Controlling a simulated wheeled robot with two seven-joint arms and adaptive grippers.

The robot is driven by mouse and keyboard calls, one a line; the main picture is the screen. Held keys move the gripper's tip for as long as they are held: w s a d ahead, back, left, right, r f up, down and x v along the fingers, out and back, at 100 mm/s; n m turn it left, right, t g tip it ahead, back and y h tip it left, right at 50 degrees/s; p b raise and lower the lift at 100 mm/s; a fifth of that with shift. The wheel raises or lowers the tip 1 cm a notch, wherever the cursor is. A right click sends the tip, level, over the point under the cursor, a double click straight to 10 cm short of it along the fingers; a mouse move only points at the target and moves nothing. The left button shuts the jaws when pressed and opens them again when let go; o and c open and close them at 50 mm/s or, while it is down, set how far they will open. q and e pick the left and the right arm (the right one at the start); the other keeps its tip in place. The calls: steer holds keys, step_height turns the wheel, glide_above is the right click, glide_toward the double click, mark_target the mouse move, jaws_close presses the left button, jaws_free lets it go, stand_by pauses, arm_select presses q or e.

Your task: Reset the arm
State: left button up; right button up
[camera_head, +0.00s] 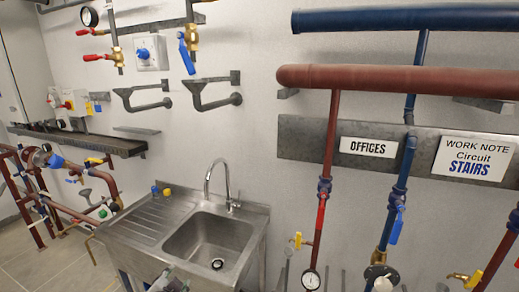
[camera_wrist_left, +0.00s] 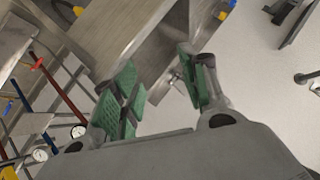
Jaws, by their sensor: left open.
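My left gripper (camera_wrist_left: 160,82) shows in the left wrist view with its two green-padded fingers spread apart. I see nothing held between the fingers. Behind and between them is the grey metal sink unit (camera_wrist_left: 105,35), seen at a tilt. In the head view, a small grey part shows at the bottom edge, in front of the sink (camera_head: 150,228); I cannot tell whether it is my gripper. My right gripper is in neither view.
A tap (camera_head: 222,185) stands behind the basin. Red and blue pipes (camera_head: 400,180) with valves and gauges run down the wall on the right. More red pipes (camera_head: 70,210) and a dark shelf (camera_head: 85,140) are on the left. The floor (camera_head: 60,262) shows at lower left.

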arm_select(q)
steer(key=s+d+f+n+g+h, duration=0.1)
steer(key=s+f+n+g, duration=0.25)
steer(key=s+f, duration=0.4)
steer(key=s+d+f+n+g+h, duration=0.15)
steer(key=s+f+g, duration=0.3)
steer(key=s, duration=0.55)
step_height(320, 180, down, 34)
steer(key=s, duration=0.3)
steer(key=s+a+f+g, duration=0.1)
steer(key=s+a+f, duration=0.1)
steer(key=s+f, duration=0.8)
steer(key=s+a+f+g, duration=0.1)
steer(key=s+a+f, duration=0.1)
steer(key=s+f, duration=0.7)
steer(key=s, duration=0.2)
steer(key=shift+s+a+f, duration=0.3)
steer(key=shift+s+f, duration=0.05)
steer(key=shift+s, duration=0.05)
